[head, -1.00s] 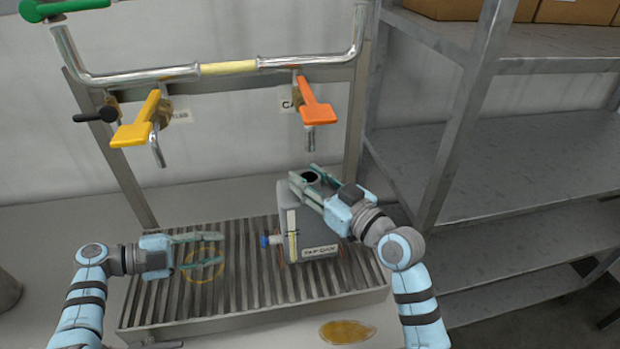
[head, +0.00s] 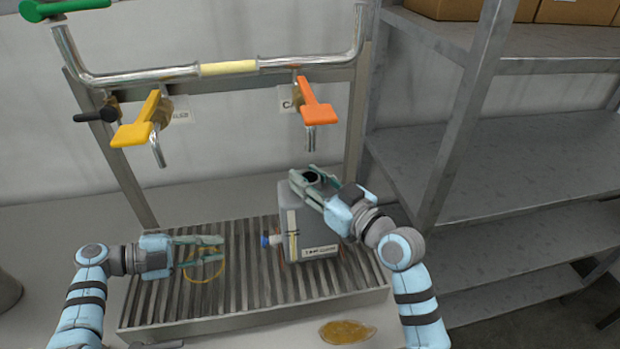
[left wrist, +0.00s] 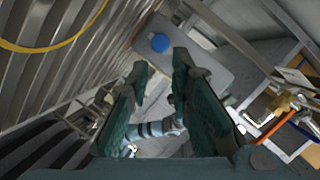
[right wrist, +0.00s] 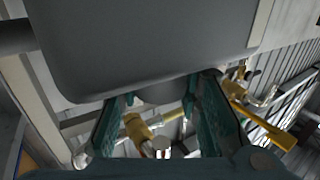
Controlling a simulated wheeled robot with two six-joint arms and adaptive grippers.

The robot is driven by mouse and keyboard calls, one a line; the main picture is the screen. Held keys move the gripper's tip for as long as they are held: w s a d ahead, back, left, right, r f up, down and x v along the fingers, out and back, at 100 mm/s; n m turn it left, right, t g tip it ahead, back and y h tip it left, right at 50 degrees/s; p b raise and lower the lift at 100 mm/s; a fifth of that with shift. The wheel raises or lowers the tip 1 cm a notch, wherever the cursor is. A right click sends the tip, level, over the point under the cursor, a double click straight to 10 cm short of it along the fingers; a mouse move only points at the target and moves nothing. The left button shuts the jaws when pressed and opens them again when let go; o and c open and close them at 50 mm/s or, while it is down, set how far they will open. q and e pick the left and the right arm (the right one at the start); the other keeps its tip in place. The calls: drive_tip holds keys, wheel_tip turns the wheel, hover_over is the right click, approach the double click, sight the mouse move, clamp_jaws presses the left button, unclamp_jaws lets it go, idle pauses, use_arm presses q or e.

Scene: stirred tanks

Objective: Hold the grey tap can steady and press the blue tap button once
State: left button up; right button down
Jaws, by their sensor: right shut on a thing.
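The grey tap can (head: 318,238) stands on the slatted drip tray, with a label on its front. The blue tap button (head: 265,241) faces left from its side; it also shows in the left wrist view (left wrist: 160,42), beyond the fingertips. My right gripper (head: 305,180) is shut on the neck at the top of the can. In the right wrist view (right wrist: 165,95) its fingers flank the dark neck under the grey body (right wrist: 140,40). My left gripper (head: 218,249) is open and empty, left of the button and apart from it.
The drip tray (head: 200,320) has a yellow ring (head: 205,283) lying near my left gripper. Above hang a yellow tap lever (head: 140,122) and an orange tap lever (head: 317,103). An amber puddle (head: 347,331) lies in front. Metal shelves (head: 500,170) stand at the right.

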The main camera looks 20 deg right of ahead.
use_arm(q)
clamp_jaws()
idle(1.0)
drive_tip(key=shift+w+f+m, duration=0.1)
drive_tip(key=shift+f+m, duration=0.1)
drive_tip(key=shift+m, duration=0.1)
drive_tip(key=m+t, duration=0.1)
drive_tip(key=t, duration=0.1)
drive_tip(key=w+f+m+t, duration=0.1)
drive_tip(key=m+t, duration=0.1)
drive_tip(key=w+m+t, duration=0.1)
drive_tip(key=m, duration=0.1)
drive_tip(key=shift+a+f+t, duration=0.2)
drive_tip(key=shift+f+t, duration=0.2)
drive_tip(key=shift+a+f+m+t+y, duration=0.1)
drive_tip(key=shift+a+m+t+y, duration=0.15)
drive_tip(key=shift+m+t, duration=0.2)
drive_tip(key=shift+a+m+t+y, duration=0.1)
drive_tip(key=shift+m+t+y, duration=0.15)
drive_tip(key=shift+m+t, duration=0.15)
drive_tip(key=shift+w+a+m+t+y, duration=0.15)
drive_tip(key=shift+a+m+t+y, duration=0.3)
drive_tip(key=shift+m+t, duration=0.35)
